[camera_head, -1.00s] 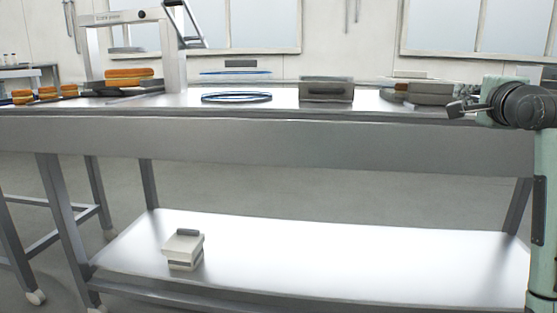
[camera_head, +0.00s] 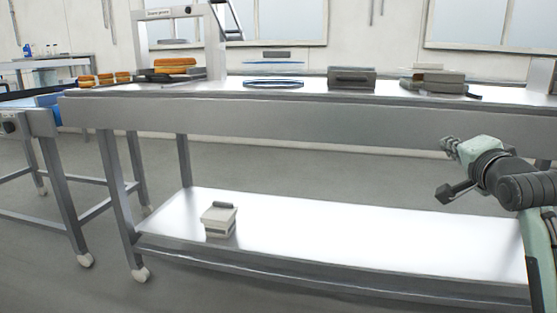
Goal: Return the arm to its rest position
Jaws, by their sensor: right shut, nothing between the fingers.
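My right gripper (camera_head: 447,170) is at the right side of the head view, in front of the steel table (camera_head: 300,112) and below the level of its top. Its fingers point left, and it is shut with nothing held. The pale green and dark arm links come in from the right edge. My left gripper is not in view.
On the tabletop are orange rounds (camera_head: 175,66), a blue-rimmed ring (camera_head: 273,84), a grey box (camera_head: 351,78) and grey stacked pieces (camera_head: 433,81). A white box (camera_head: 219,219) stands on the lower shelf (camera_head: 330,237). Another table (camera_head: 25,122) is at left. Floor is clear in front.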

